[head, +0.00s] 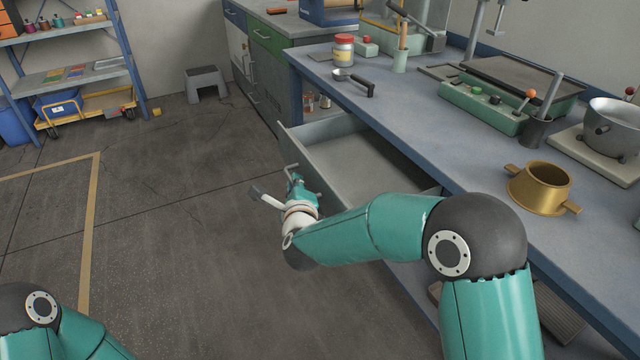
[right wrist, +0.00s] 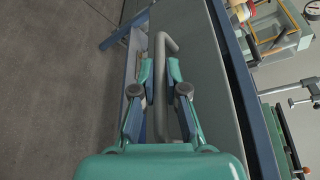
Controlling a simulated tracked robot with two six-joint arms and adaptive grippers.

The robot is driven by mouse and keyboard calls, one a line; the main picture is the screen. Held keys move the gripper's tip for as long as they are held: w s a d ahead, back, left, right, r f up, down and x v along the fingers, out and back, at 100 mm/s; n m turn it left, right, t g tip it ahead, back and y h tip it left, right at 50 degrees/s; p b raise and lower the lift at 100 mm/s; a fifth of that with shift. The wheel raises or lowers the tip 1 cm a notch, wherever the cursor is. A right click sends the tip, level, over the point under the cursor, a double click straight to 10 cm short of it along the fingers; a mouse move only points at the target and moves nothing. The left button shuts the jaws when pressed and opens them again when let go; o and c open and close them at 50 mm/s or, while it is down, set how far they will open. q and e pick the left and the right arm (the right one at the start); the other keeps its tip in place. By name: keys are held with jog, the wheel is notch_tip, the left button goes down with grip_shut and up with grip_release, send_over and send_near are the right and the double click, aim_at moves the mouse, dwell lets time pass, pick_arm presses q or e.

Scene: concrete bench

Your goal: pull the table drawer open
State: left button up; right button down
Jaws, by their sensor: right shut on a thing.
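The table drawer (head: 350,158) is pulled well out from under the blue-topped bench (head: 400,115) in the head view. Its pale inside shows and looks empty. My right gripper (head: 290,187) is at the outer face of the drawer front. In the right wrist view, the grey bar handle (right wrist: 160,85) lies between the two fingers of my right gripper (right wrist: 159,72), which is shut on it. The arm hides the near part of the drawer in the head view. My left gripper is out of view; only part of my left arm shows at the bottom left.
The bench top holds a ladle (head: 355,82), a red-lidded jar (head: 343,48), a brass pot (head: 540,187) and a steel pot (head: 612,125). A grey step stool (head: 206,82) stands at the back. The floor left of the drawer is clear.

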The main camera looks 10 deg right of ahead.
jog(key=a, duration=0.2)
jog(key=s+a, duration=0.1)
jog(key=a, duration=0.1)
jog(key=shift+s+f, duration=0.1)
jog(key=shift+f, duration=0.2)
jog(key=c, duration=1.2)
grip_release()
jog(key=shift+r, duration=0.15)
jog(key=v, duration=1.1)
jog(key=shift+s, duration=0.45)
